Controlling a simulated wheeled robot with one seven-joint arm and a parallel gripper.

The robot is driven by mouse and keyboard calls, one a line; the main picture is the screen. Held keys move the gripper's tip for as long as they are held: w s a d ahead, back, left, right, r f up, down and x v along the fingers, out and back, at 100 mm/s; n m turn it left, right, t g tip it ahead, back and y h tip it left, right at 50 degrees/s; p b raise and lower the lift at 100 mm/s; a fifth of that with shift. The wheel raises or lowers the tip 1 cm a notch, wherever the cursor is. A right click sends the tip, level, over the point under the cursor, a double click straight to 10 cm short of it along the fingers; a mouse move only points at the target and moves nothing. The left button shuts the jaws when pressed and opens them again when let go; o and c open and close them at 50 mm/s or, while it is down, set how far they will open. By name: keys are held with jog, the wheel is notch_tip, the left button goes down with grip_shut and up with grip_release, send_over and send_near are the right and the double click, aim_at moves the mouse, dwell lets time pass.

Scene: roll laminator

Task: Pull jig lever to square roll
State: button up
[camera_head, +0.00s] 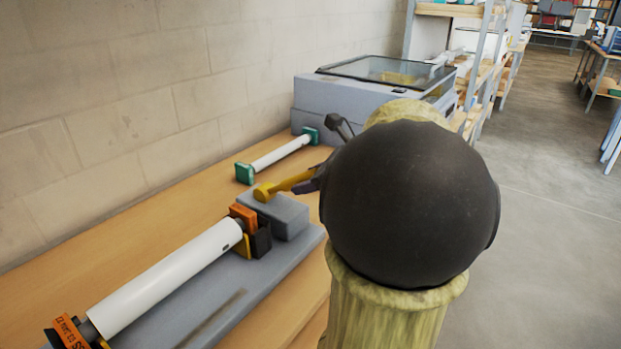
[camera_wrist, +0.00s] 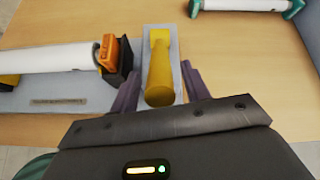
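The yellow jig lever (camera_wrist: 160,72) stands over a grey block at the end of the jig. In the head view the lever (camera_head: 288,184) slants from the block toward my gripper (camera_head: 314,182), which is largely hidden behind my dark arm joint. In the wrist view my gripper (camera_wrist: 161,72) is open, with one purple finger on each side of the lever and a gap on both sides. The white roll (camera_head: 168,276) lies on the grey jig base (camera_head: 232,296) between orange-marked end holders; it also shows in the wrist view (camera_wrist: 48,58).
A second white roll with green ends (camera_head: 279,153) lies behind on the wooden bench (camera_head: 190,200) near the wall. A grey machine with a glass lid (camera_head: 375,85) stands at the bench's far end. Shelving stands beyond it. Open floor is on the right.

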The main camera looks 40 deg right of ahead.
jog(key=shift+s+d+r, duration=0.15)
jog(key=shift+s+r, duration=0.2)
jog(key=shift+r, duration=0.05)
jog(key=p+v, duration=0.2)
jog(key=v, duration=1.4)
jog(key=shift+s, duration=0.2)
jog(key=shift+d, duration=0.15)
